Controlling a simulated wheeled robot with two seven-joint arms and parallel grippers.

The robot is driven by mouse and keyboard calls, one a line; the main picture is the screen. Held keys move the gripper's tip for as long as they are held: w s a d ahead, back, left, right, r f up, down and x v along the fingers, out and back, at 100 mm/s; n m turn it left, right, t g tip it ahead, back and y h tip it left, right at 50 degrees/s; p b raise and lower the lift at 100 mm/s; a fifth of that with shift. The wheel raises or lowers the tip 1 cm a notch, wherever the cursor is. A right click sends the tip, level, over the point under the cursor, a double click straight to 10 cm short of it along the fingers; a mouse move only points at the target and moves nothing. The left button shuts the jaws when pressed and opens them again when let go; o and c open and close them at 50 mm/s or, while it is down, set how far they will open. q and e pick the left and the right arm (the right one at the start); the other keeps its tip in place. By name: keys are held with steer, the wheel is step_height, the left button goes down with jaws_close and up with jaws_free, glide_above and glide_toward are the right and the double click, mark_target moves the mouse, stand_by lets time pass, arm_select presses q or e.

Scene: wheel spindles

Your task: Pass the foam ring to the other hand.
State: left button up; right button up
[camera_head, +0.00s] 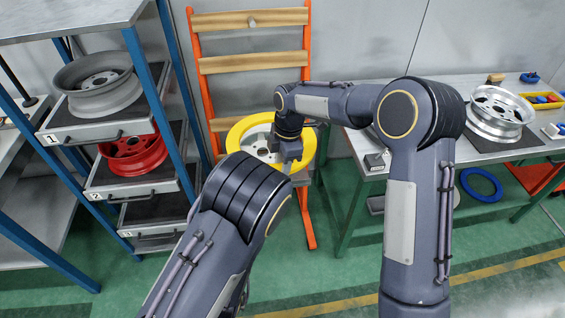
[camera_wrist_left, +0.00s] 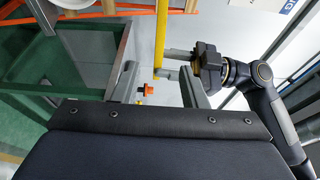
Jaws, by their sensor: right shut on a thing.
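The yellow foam ring (camera_head: 235,135) is held up in front of the orange-framed stand. My right gripper (camera_head: 287,158) is shut on its right side. In the left wrist view the ring (camera_wrist_left: 160,32) shows nearly edge-on as a vertical yellow strip. The right gripper (camera_wrist_left: 180,62) comes in from the right there and grips it. My left gripper (camera_wrist_left: 160,85) is open, its two fingers apart, with the ring's lower end between or just beyond them. I cannot tell whether they touch the ring. In the head view my own left arm hides the left gripper.
A silver wheel (camera_head: 258,143) shows through the ring's opening. A blue shelf rack at left bears a grey wheel (camera_head: 98,84) and a red wheel (camera_head: 133,153). A table at right bears another silver wheel (camera_head: 497,113). A blue ring (camera_head: 481,185) is below it.

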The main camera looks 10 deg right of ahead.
arm_select(q)
steer(key=w+a+r+n+t+y, duration=0.1)
steer(key=w+a+r+n+y, duration=0.2)
steer(key=a+y, duration=0.35)
steer(key=a+r+n+y, duration=0.4)
steer(key=a+y, duration=0.1)
steer(key=a, duration=0.3)
steer(key=s+a+r+n+g+y, duration=0.1)
steer(key=s+a+n+g+y, duration=0.35)
steer(key=a, duration=0.35)
steer(key=s+a+n+g+y, duration=0.35)
steer(key=a+g, duration=0.25)
steer(key=a, duration=0.2)
steer(key=s+f+n+g+h, duration=0.3)
steer(key=s+n+g+h, duration=0.45)
steer(key=s, duration=0.65)
steer(key=d+r+n+t+h, duration=0.1)
steer(key=d+r+t+h, duration=0.5)
steer(key=d+r+h, duration=0.2)
steer(key=shift+w+d+h, duration=0.25)
steer(key=shift+d+h, duration=0.25)
steer(key=shift+d, duration=0.45)
steer(key=shift+r+n, duration=0.1)
steer(key=shift+n, duration=0.15)
